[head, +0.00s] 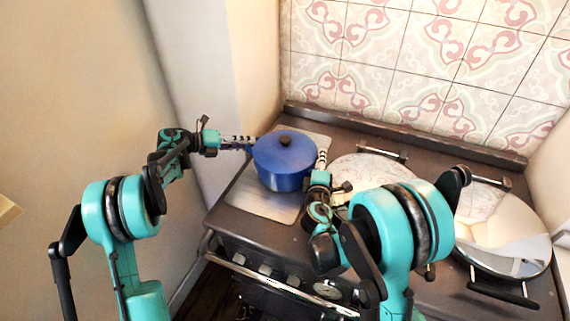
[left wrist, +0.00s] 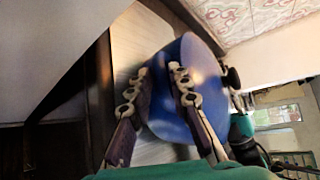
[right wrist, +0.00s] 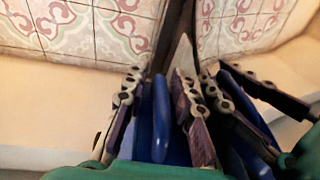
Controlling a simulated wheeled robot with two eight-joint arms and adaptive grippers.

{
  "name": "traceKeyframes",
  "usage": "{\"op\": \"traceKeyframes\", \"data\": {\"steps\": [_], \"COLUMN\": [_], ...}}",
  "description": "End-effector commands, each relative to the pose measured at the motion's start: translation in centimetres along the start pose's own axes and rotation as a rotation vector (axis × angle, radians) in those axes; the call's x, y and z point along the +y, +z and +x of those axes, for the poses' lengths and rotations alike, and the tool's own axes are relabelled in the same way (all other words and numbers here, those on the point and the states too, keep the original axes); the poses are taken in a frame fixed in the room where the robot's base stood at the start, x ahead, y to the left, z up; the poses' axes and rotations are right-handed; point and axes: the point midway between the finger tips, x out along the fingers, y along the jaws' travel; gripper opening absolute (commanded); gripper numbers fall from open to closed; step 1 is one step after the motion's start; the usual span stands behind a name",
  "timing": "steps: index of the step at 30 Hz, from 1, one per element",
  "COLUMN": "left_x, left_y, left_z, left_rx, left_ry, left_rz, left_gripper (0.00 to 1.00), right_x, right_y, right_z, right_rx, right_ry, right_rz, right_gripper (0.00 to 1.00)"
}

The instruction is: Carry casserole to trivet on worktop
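The blue casserole (head: 286,160) has its lid on, with a black knob on top. It stands upright on a pale metal plate (head: 262,203) at the left end of the range. My left gripper (head: 250,143) is at its left side; in the left wrist view the fingers (left wrist: 162,78) are apart in front of the casserole's blue side (left wrist: 188,55), and I see no handle clearly between them. My right gripper (head: 321,162) is at its right side; in the right wrist view its fingers (right wrist: 158,75) stand apart, on either side of a blue handle (right wrist: 160,125). I see no trivet.
Two shiny domed hob lids (head: 372,177) and (head: 503,230) cover the range to the right of the casserole. A tiled wall (head: 420,60) rises behind. A rail (head: 285,285) runs along the front. A pale wall is close on the left.

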Motion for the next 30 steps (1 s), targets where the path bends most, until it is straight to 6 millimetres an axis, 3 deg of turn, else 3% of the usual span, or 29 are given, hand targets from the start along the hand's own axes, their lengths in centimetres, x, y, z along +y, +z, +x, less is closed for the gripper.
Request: {"op": "traceKeyframes", "data": {"steps": [1, 2, 3, 20, 30], "left_x": [0.0, 0.0, 0.0, -0.5, -2.4], "left_y": [0.0, 0.0, 0.0, 0.2, 1.0], "left_z": [0.0, 0.0, 0.0, -0.2, -1.0], "left_rx": [0.000, 0.000, 0.000, -0.002, -0.003], "left_ry": [0.000, 0.000, 0.000, -0.005, -0.006], "left_rz": [0.000, 0.000, 0.000, 0.000, 0.000], "left_gripper": [0.08, 0.00, 0.00, 0.00, 0.00], "right_x": [0.0, 0.0, 0.0, 0.3, 2.5], "right_y": [0.0, 0.0, 0.0, 0.0, 0.0], "right_z": [0.0, 0.0, 0.0, -0.1, -0.3], "right_rx": [0.000, 0.000, 0.000, 0.001, 0.000], "right_ry": [0.000, 0.000, 0.000, 0.000, 0.000], "right_rz": [0.000, 0.000, 0.000, 0.000, 0.000], "right_gripper": [0.15, 0.07, 0.00, 0.00, 0.00]}}
